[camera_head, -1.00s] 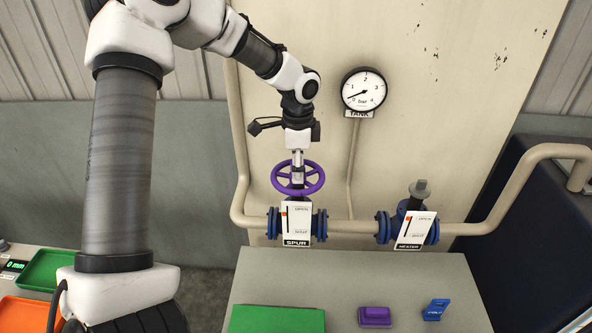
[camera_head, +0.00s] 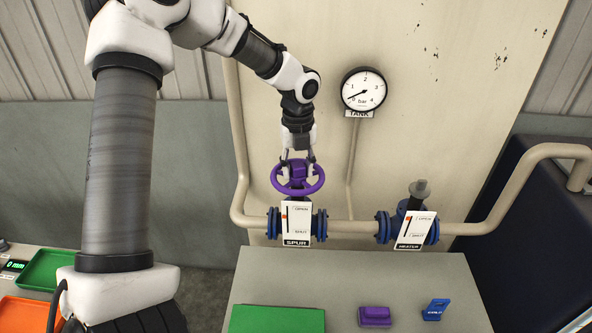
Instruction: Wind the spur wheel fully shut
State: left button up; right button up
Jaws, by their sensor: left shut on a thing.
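The purple spur wheel (camera_head: 316,187) sits level on top of the valve above the white plate marked SPUR (camera_head: 297,224). The plate has OPEN at its top and SHUT lower down, with a small red-orange mark near the OPEN end. My left gripper (camera_head: 298,172) points down at the wheel from above, its two fingers on either side of the purple hub. It is shut on the wheel. The fingers hide part of the hub and spokes. My right gripper is not in view.
The heater valve (camera_head: 414,222) with a bare grey stem stands to the right on the same pipe. A tank gauge (camera_head: 363,91) hangs above, needle near zero. A green plate (camera_head: 276,319), a purple block (camera_head: 375,316) and a blue tag (camera_head: 436,309) lie on the grey bench.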

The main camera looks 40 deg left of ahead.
pick_arm(q)
jog(key=shift+m, duration=0.8)
jog(key=m, duration=0.9)
jog(key=o, duration=1)
jog(key=shift+c, duration=0.2)
